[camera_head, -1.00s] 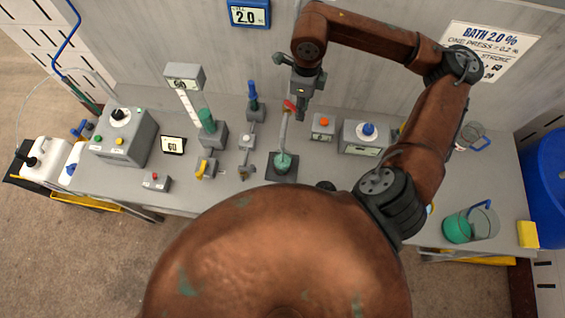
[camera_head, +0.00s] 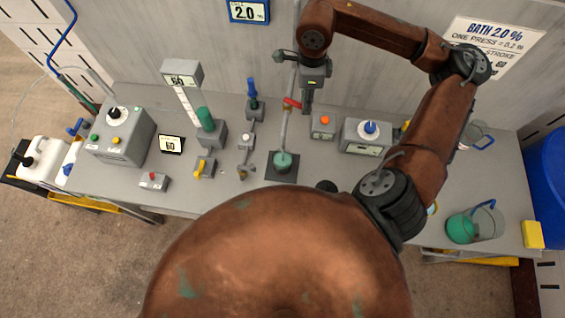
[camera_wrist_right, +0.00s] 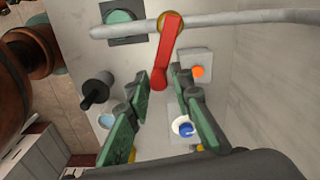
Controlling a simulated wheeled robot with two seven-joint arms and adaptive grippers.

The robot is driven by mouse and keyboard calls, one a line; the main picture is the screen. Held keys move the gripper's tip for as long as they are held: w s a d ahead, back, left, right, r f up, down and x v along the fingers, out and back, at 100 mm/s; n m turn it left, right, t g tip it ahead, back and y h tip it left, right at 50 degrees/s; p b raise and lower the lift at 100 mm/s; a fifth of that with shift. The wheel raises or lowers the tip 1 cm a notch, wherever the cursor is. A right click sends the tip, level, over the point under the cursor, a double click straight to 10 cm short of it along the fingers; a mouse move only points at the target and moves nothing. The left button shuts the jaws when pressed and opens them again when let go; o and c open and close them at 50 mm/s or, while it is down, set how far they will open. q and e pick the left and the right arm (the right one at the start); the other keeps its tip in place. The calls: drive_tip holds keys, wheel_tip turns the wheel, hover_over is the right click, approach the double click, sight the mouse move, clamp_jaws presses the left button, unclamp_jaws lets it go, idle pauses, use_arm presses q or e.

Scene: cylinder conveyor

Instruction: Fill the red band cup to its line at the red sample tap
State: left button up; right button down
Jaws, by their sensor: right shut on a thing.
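The red tap lever (camera_head: 291,103) sits on a grey pipe over the bench and shows large in the right wrist view (camera_wrist_right: 168,50). My right gripper (camera_head: 307,108) is at this lever; in the right wrist view its green-padded fingers (camera_wrist_right: 160,85) stand either side of the lever's lower end and are shut on it. A cup with teal-green contents (camera_head: 284,161) stands on a dark square plate (camera_head: 283,176) below the pipe. Its red band and line are too small to tell. My left gripper is not in view.
A box with an orange button (camera_head: 323,124) and a box with a blue knob (camera_head: 369,130) stand right of the tap. A green-filled jug (camera_head: 461,228) is at the bench's right end. Several valves and small displays stand to the left.

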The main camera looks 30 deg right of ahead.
drive_tip(key=n, duration=0.1)
drive_tip(key=w+d+n+b, duration=0.1)
drive_tip(key=n, duration=0.2)
drive_tip(key=shift+w+d+b, duration=0.2)
drive_tip(key=shift+d+b, duration=0.1)
drive_tip(key=shift+b, duration=0.05)
drive_tip(key=c, duration=0.8)
unclamp_jaws()
drive_tip(key=shift+r, duration=0.1)
wheel_tip(320, 180, up, 9)
drive_tip(key=p, duration=0.5)
idle(0.5)
